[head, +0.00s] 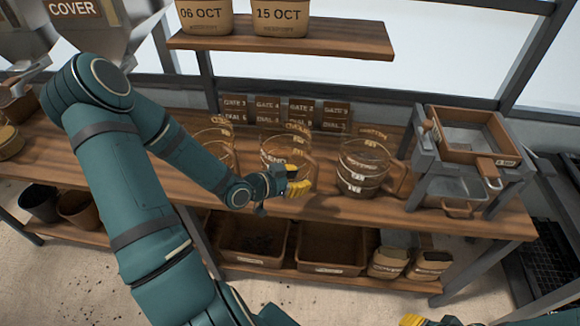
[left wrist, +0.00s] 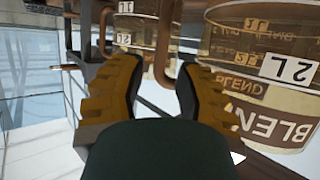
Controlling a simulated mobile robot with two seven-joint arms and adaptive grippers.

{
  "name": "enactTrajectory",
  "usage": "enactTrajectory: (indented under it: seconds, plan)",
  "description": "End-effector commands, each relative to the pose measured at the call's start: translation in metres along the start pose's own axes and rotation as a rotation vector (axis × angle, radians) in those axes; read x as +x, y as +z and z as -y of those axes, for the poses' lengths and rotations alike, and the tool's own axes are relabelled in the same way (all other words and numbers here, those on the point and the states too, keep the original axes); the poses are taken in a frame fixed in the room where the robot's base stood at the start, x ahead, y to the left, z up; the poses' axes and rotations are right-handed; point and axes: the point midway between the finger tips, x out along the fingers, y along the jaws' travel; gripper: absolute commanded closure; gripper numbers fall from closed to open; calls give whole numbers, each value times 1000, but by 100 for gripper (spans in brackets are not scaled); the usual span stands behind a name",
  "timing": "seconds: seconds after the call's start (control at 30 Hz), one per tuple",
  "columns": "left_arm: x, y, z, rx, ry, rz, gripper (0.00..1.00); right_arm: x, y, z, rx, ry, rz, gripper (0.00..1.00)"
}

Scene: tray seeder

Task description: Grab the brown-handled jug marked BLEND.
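The jug marked BLEND is a clear vessel with tan contents and a 2L label (left wrist: 292,68), large at the right of the left wrist view, where it appears upside down. Its brown handle (left wrist: 187,48) shows beyond the fingertips. In the head view it appears to be the middle jug (head: 272,145), partly hidden by my left gripper (head: 297,180). The left gripper (left wrist: 162,85) is open, its yellow fingers apart near the handle; I cannot tell whether they touch it. My right gripper (head: 412,320) barely shows at the bottom edge; its state is unclear.
Another jug (head: 365,155) stands to the right, and one (head: 213,145) to the left behind my arm. A sieve stand (head: 425,160) is farther right. Small signs (head: 300,108) stand behind the jugs. Crates (head: 335,262) sit below.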

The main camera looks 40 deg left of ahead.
Motion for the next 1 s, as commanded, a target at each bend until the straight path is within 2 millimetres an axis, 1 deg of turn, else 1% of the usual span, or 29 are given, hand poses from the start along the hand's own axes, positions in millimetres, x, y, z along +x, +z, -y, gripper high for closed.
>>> enactTrajectory:
  seconds: [0.03, 0.1, 0.27, 0.37, 0.5, 0.6, 0.7, 0.93, 0.97, 1.0]
  plan:
    - [8, 0, 0, -1, 2, -2, 67, 2, 1, -1, -1, 0, 2, 53]
    - [14, 0, 0, -1, 2, -1, 67, 3, 1, -1, -1, 0, 3, 53]
    - [22, 0, 0, 0, 2, 0, 67, 4, 2, -2, -1, -1, 4, 53]
    - [34, 0, 1, -2, 2, -1, 67, 7, 3, -2, -2, -1, 6, 53]
    - [56, 0, 3, -2, 2, -2, 67, 11, 5, -4, -3, -1, 10, 53]
    - [66, 0, 2, -1, 2, 0, 67, 12, 6, -4, -4, -1, 11, 53]
    - [70, 0, 3, -1, 1, 1, 67, 12, 6, -4, -4, -1, 12, 53]
    - [70, 0, 3, -1, 0, 1, 67, 12, 6, -4, -4, -1, 12, 53]
    - [70, 0, 3, -1, 0, 1, 78, 12, 6, -4, -4, -1, 12, 53]
    - [70, 0, 3, -1, 0, 1, 92, 12, 6, -4, -4, -1, 12, 53]
